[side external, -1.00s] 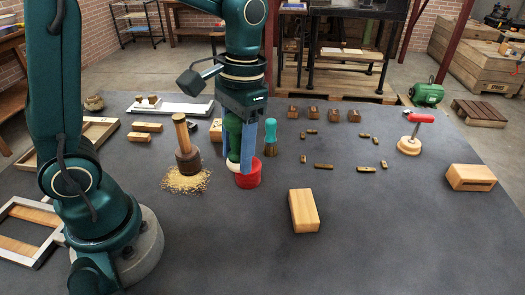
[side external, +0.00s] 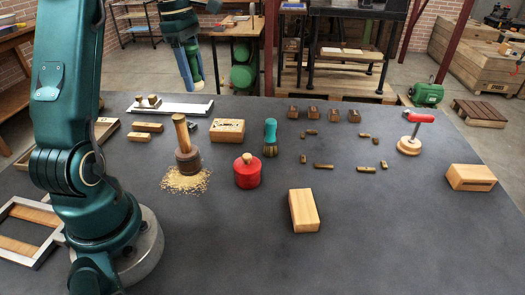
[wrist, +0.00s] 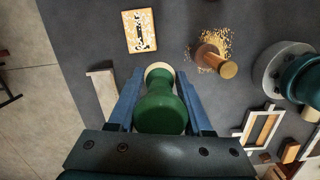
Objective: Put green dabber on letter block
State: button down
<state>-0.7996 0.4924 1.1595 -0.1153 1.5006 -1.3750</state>
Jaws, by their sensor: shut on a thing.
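My gripper (wrist: 155,108) is shut on the green dabber (wrist: 160,105), which has a dark green rounded handle and a cream end pointing away from the wrist. In the side view my gripper (side external: 194,84) is high above the back left of the table, and the dabber is hard to make out there. The letter block (wrist: 140,30), with an orange border, white ornament and a dark letter, lies face up ahead of the dabber in the wrist view, apart from it. In the side view the block (side external: 228,131) lies behind the red pot.
A wooden mallet (side external: 185,145) stands in sawdust beside the block. A red pot (side external: 247,173) and a teal-handled brush (side external: 270,138) stand to its right. A long white tray (side external: 180,108) lies behind. Small type pieces and a plain wooden block (side external: 303,210) lie further right.

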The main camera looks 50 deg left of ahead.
jog(key=s+a+n, duration=0.2)
jog(key=s+a, duration=0.1)
jog(key=a, duration=0.2)
send_over(229, 125)
notch_tip(229, 125, down, 8)
jog(key=shift+s+a+r, duration=0.1)
jog(key=shift+s+r, duration=0.05)
jog(key=shift+f, duration=2)
jog(key=shift+f, duration=0.15)
jog(key=shift+c, duration=1.6)
grip_release()
